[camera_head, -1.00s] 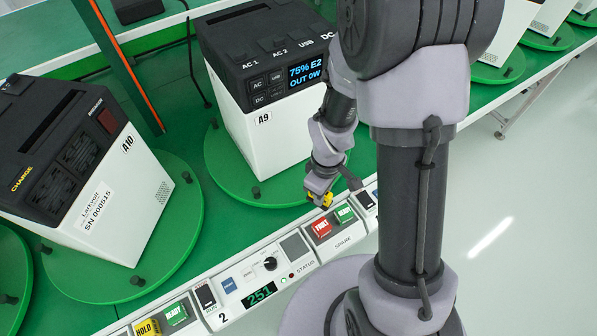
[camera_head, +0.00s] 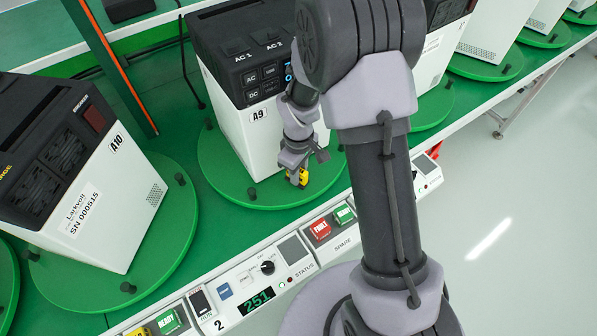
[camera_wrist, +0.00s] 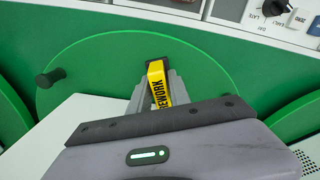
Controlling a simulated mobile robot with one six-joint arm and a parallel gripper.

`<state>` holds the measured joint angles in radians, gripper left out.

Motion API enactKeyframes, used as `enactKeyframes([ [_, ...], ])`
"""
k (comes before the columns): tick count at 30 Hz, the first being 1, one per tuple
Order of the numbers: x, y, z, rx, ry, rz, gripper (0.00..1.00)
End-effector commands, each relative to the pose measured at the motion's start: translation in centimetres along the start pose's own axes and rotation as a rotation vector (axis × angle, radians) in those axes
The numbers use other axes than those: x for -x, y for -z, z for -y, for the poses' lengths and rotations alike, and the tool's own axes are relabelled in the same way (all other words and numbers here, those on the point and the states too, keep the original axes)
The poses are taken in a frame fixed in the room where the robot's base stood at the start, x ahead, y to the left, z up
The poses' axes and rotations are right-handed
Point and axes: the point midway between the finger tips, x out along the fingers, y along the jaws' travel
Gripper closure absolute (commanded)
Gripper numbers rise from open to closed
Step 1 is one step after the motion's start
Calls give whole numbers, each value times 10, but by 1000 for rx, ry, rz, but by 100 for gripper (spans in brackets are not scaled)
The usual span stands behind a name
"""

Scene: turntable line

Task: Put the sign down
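The sign is a small yellow piece with black lettering reading REWORK, in the wrist view (camera_wrist: 158,85) and as a small yellow patch in the head view (camera_head: 297,177). My gripper (camera_wrist: 157,92) has its grey fingers on either side of the sign and is shut on it. In the head view my gripper (camera_head: 296,166) points down over the front part of the green turntable disc (camera_head: 225,182), in front of the white and black unit A9 (camera_head: 262,132). Whether the sign touches the disc cannot be told.
Unit A10 (camera_head: 95,195) stands on its own disc at left. The control strip (camera_head: 283,262) runs along the table's front edge, with SPARE buttons and a 251 display. Short black pegs (camera_head: 252,193) rise from the discs. Open floor (camera_head: 520,230) lies at right.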

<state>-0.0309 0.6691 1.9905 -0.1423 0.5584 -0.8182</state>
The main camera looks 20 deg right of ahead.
Motion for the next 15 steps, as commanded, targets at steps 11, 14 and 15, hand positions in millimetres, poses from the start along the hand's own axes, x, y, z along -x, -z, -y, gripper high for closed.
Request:
enactKeyframes([
  [11, 3, 0, 0, 0, 0, 0, 60],
  [14, 18, 0, 0, 0, -1, -1, 60],
  [15, 30, 0, -1, 1, -2, -2, 60],
])
